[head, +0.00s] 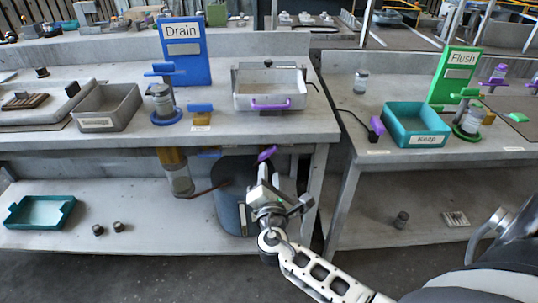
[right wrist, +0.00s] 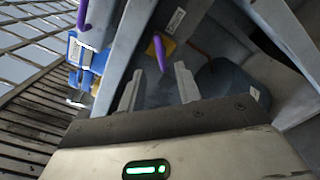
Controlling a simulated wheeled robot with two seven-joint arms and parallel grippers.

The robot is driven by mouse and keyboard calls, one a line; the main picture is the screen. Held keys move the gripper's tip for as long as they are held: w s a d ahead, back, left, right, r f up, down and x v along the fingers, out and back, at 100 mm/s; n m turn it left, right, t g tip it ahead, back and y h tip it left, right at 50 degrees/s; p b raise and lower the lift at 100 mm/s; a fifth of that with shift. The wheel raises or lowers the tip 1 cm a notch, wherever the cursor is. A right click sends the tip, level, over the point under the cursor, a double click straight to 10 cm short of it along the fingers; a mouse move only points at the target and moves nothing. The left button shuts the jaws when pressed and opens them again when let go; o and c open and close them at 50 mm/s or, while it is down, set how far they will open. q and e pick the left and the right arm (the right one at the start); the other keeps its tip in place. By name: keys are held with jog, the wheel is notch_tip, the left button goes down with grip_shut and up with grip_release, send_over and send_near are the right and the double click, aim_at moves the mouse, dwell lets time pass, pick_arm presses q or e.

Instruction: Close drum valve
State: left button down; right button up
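The dark blue-grey drum (head: 233,200) stands on the lower shelf under the left bench, partly hidden by my right gripper. A purple lever (head: 266,153), which looks like the drum valve's handle, shows just above the gripper. My right gripper (head: 268,180) is in front of the drum. In the right wrist view its two fingers (right wrist: 157,85) are apart with nothing held between them. A purple lever (right wrist: 161,53) shows ahead, between the finger directions and apart from them. The drum's blue side (right wrist: 235,82) is to the right. My left gripper is not in view.
The bench edge (head: 200,143) overhangs the drum. An orange-topped glass vessel (head: 178,180) hangs left of the drum. A white tray with a purple handle (head: 270,105) is above. A bench leg (head: 314,195) stands right of the gripper. A teal tray (head: 40,213) lies lower left.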

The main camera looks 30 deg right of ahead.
aim_at(269, 155)
jog(key=x, duration=0.8)
jog(key=shift+a, duration=0.1)
jog(key=shift+c, duration=0.3)
grip_shut()
